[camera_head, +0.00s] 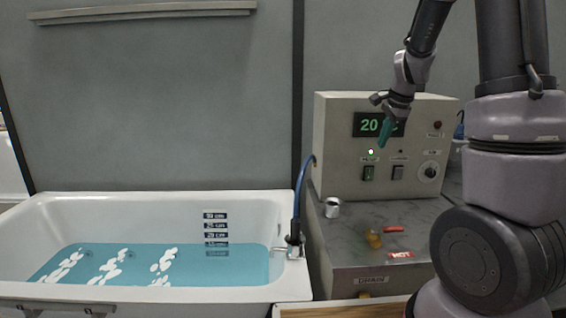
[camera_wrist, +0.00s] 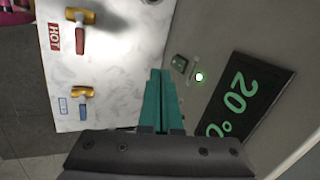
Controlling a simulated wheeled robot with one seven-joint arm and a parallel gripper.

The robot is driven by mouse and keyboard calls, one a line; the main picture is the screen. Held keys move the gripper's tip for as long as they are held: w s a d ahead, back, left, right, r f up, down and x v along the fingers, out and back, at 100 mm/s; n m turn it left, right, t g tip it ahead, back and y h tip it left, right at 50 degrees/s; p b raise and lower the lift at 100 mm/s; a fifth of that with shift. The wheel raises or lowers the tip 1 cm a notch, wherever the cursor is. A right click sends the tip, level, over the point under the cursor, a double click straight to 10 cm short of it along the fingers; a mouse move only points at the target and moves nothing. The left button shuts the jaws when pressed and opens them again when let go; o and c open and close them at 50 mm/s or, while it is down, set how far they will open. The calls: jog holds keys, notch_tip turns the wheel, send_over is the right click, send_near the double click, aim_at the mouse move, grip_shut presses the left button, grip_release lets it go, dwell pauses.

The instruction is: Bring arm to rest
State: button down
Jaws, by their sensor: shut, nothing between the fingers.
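My gripper (camera_head: 385,133) is shut and empty, with green fingers. It hangs in the air in front of the beige control box (camera_head: 335,150), level with its display (camera_head: 366,124), which reads 20 and is partly covered by my gripper. In the wrist view the shut fingers (camera_wrist: 161,85) point along the box front, with the display (camera_wrist: 245,95) to the right and a lit green light (camera_wrist: 198,77) beside it. My arm stays bent, with the gripper apart from the counter.
A blue hose (camera_head: 300,190) runs between box and tub. A grey rail (camera_head: 145,11) is on the wall.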

jog(key=s+a+r+n+t, duration=0.1)
jog(key=s+a+r+n, duration=0.3)
jog(key=s, duration=0.5)
jog(key=s+a+r+n+t+y, duration=0.1)
jog(key=s+a+r+n, duration=0.1)
jog(key=s+r+n, duration=0.45)
jog(key=s+a+r+n+t, duration=0.1)
jog(key=s+a+r+n, duration=0.15)
jog(key=s, duration=0.85)
jog(key=w+d+f+m+g, duration=0.1)
jog(key=w+f+m, duration=0.15)
jog(key=w, duration=0.35)
jog(key=w+d+f+m, duration=0.1)
jog(key=w+d+m, duration=0.15)
jog(key=w, duration=0.35)
jog(key=w+d+f+m+g, duration=0.1)
jog(key=w+m, duration=0.2)
jog(key=w, duration=0.2)
jog(key=w+d+f+m+h, duration=0.1)
jog(key=w+d+f+m, duration=0.2)
jog(key=w+f, duration=0.6)
jog(key=w+d+f+m+g+h, duration=0.1)
jog(key=w+d+f+m, duration=0.2)
jog(key=w+f, duration=0.7)
jog(key=shift+w+d+f+m, duration=0.25)
jog(key=shift+d+f+m, duration=0.15)
jog(key=shift+f, duration=2.2)
